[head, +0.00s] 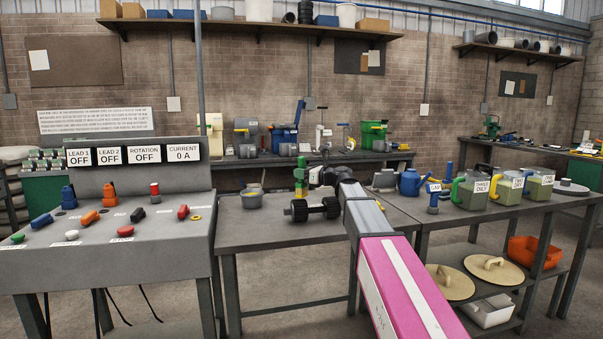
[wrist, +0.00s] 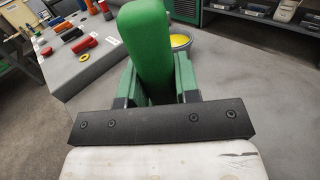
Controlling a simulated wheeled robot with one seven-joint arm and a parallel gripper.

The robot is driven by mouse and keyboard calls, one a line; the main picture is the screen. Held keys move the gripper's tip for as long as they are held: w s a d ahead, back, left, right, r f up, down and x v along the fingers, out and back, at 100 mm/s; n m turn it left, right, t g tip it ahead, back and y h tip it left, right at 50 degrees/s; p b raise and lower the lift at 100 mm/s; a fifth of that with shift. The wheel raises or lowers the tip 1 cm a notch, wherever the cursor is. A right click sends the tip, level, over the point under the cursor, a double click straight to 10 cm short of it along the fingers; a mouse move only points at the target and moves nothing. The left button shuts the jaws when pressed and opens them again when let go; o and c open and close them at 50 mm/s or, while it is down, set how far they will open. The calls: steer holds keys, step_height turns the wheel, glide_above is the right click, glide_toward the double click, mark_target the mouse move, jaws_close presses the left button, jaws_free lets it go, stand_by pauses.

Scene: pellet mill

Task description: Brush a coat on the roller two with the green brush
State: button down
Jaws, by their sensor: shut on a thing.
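My gripper (head: 316,177) is above the middle table, at the end of my pink and grey arm. It is shut on the green brush (head: 300,176), whose thick green handle (wrist: 146,45) rises between the jaws in the wrist view. The brush's lower end is hidden there by the dark plate of my gripper (wrist: 158,98). A dark roller (head: 315,208) with a wheel-like disc at each end lies on the table just below the brush. I cannot read a number on it, and I cannot tell whether the brush touches it.
A bowl with yellow contents (head: 251,199) stands left of the roller; it also shows in the wrist view (wrist: 180,41). A control console (head: 130,246) stands at the left.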

steer(key=shift+f, duration=0.5)
steer(key=shift+a, duration=0.15)
steer(key=shift+s+a, duration=0.2)
steer(key=shift+a, duration=0.3)
steer(key=shift+s+a, duration=0.15)
steer(key=shift+a, duration=0.35)
steer(key=shift+s, duration=0.1)
steer(key=shift+s+d, duration=0.15)
steer(key=shift+s, duration=0.2)
steer(key=shift+w+d, duration=0.2)
steer(key=shift+d, duration=0.4)
steer(key=shift+w+d, duration=0.2)
steer(key=shift+d, duration=0.35)
